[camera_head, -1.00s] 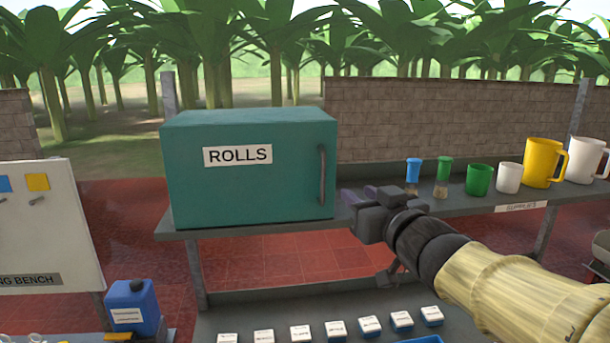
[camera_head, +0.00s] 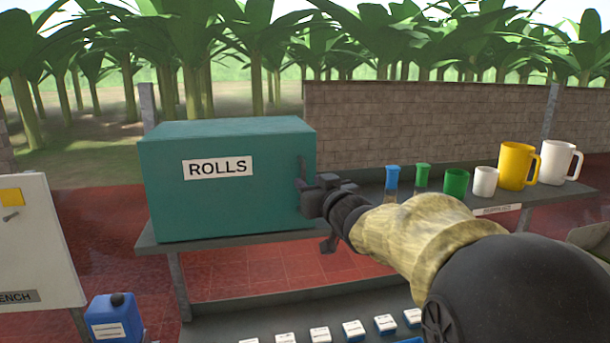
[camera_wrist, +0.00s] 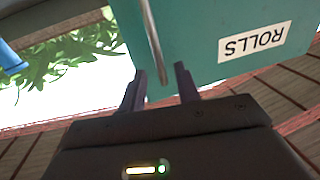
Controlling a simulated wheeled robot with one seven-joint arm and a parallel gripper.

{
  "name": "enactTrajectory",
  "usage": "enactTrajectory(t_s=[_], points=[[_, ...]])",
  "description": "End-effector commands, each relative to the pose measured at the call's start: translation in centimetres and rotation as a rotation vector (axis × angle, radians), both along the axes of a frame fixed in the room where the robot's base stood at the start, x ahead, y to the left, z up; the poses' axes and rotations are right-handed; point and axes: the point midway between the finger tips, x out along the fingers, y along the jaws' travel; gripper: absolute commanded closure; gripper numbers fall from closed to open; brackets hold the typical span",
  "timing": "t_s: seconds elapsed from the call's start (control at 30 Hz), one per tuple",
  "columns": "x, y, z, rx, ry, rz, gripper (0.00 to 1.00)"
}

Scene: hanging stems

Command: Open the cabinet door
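The teal cabinet (camera_head: 215,200), labelled ROLLS, stands on a grey shelf with its front door closed. It appears upside down in the wrist view (camera_wrist: 200,45). Its upright bar handle (camera_head: 302,168) is at the door's right edge, its lower part hidden behind my gripper (camera_head: 304,192) in the head view. In the wrist view, my gripper (camera_wrist: 160,84) is open, its two dark fingers apart. The handle (camera_wrist: 151,35) reaches into the gap between the fingers, with space on both sides. I cannot tell how deep it sits.
Right of the cabinet on the shelf stand a blue-capped jar (camera_head: 392,178), a green-capped jar (camera_head: 422,176), a green cup (camera_head: 456,183), a white cup (camera_head: 485,181), a yellow mug (camera_head: 516,166) and a white mug (camera_head: 557,162). A blue jug (camera_head: 115,320) stands lower left.

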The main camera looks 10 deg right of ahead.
Motion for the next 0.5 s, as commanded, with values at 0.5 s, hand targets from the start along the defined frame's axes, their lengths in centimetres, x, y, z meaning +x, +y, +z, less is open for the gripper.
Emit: enactTrajectory(t_s=[0.5], points=[[2.8, 0.6, 0.0, 0.001, -0.001, 0.000, 0.67]])
